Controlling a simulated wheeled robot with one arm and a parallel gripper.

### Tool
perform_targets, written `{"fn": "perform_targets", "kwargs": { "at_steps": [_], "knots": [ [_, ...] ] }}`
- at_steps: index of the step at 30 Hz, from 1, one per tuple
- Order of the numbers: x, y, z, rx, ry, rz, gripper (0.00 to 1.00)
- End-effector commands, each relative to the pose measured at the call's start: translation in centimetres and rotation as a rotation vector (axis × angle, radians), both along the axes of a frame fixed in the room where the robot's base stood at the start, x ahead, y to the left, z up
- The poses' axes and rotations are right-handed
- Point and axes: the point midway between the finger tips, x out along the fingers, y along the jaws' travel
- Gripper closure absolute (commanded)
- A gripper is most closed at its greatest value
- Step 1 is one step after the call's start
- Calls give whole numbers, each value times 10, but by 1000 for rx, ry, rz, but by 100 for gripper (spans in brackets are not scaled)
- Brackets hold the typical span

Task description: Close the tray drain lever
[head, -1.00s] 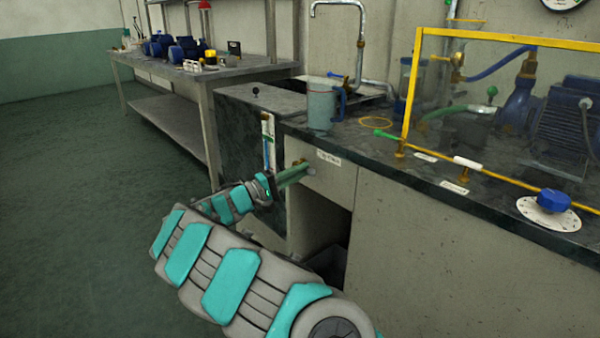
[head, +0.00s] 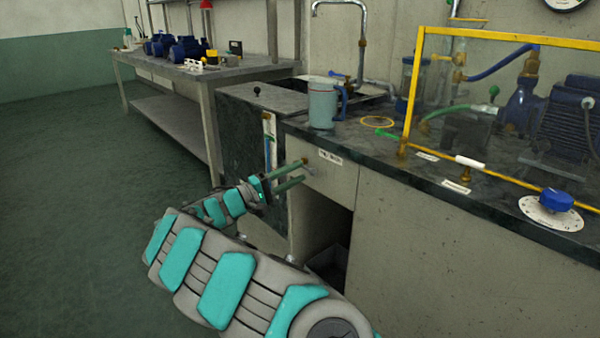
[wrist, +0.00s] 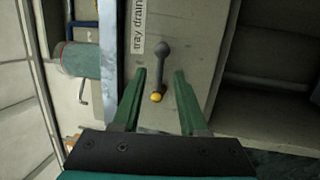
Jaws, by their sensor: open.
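The tray drain lever (wrist: 161,68) shows in the wrist view as a grey lever with a rounded end and a yellow tip, on a pale panel. A "tray drain" label (wrist: 138,27) is beside it. In the head view the lever (head: 309,170) is small, on the panel under the counter edge, below the label (head: 330,157). My gripper (wrist: 160,76) is open with green fingers. Its two fingers are on either side of the lever's lower part and yellow tip in the wrist view, with gaps on both sides. In the head view my gripper (head: 303,170) points at the panel; contact cannot be told.
A grey-green jug (head: 322,106) stands on the dark counter (head: 400,160) above the panel. An open recess (head: 318,232) lies below the panel. A yellow-framed guard (head: 412,95) and a blue knob (head: 556,200) are to the right. The floor at left is clear.

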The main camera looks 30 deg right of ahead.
Motion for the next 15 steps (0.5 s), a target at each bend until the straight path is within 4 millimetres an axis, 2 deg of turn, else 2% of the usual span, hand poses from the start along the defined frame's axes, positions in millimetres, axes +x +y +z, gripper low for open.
{"fn": "perform_targets", "kwargs": {
  "at_steps": [3,9,15],
  "knots": [
    [1,21,-5,-1,0,3,57],
    [1,50,-11,0,0,4,57],
    [0,56,-11,-1,0,1,57]
  ]
}}
